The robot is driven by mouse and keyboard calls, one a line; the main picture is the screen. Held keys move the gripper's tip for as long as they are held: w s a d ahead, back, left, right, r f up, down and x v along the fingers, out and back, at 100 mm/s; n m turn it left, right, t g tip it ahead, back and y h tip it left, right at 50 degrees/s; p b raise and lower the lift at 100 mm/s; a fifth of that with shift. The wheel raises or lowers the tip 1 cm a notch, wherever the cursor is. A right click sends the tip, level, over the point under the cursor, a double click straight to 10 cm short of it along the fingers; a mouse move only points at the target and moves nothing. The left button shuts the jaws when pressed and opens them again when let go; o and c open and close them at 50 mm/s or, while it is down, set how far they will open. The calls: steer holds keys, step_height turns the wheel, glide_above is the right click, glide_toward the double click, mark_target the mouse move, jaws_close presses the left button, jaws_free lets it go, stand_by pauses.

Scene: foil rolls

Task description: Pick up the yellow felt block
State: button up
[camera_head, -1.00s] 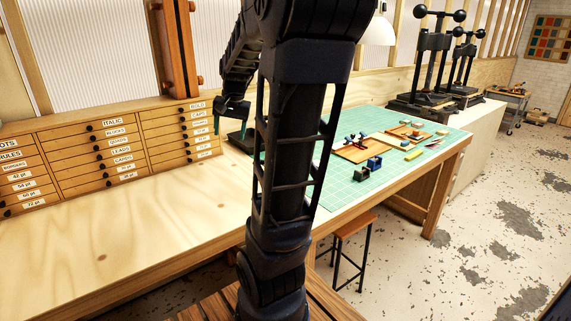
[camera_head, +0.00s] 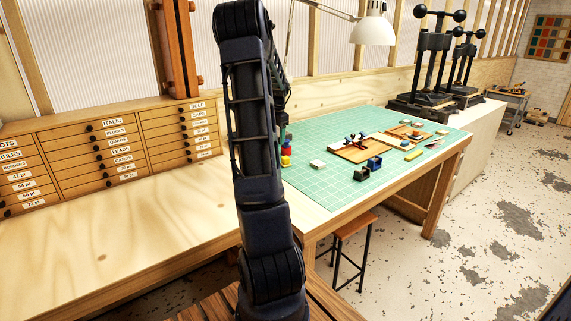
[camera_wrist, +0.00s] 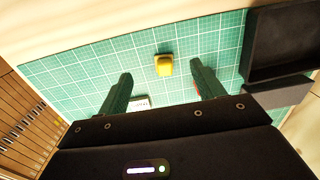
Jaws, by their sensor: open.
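The yellow felt block (camera_wrist: 164,66) lies on the green cutting mat in the wrist view, ahead of my fingertips and roughly centred between them. My gripper (camera_wrist: 160,76) is open, with one finger on each side of the line to the block and nothing between them. In the head view, a small yellow patch (camera_head: 286,161) shows just right of my arm, below a red one; it is probably this block. My gripper is mostly hidden behind my arm there.
A white block (camera_wrist: 139,103) lies near the left finger, and a bit of red shows by the right finger. A dark open tray (camera_wrist: 292,45) stands at right. The green mat (camera_head: 318,188) also holds a wooden board (camera_head: 352,153) and blue pieces (camera_head: 374,163).

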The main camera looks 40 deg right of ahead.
steer(key=m, duration=0.1)
glide_toward(286, 157)
steer(key=shift+w+a+f+m+g, duration=0.15)
steer(key=shift+f+m+g, duration=0.15)
steer(key=shift+f+m, duration=0.1)
step_height(286, 157, down, 10)
steer(key=shift+a+f, duration=0.1)
steer(key=shift+f, duration=0.1)
steer(key=c, duration=1.1)
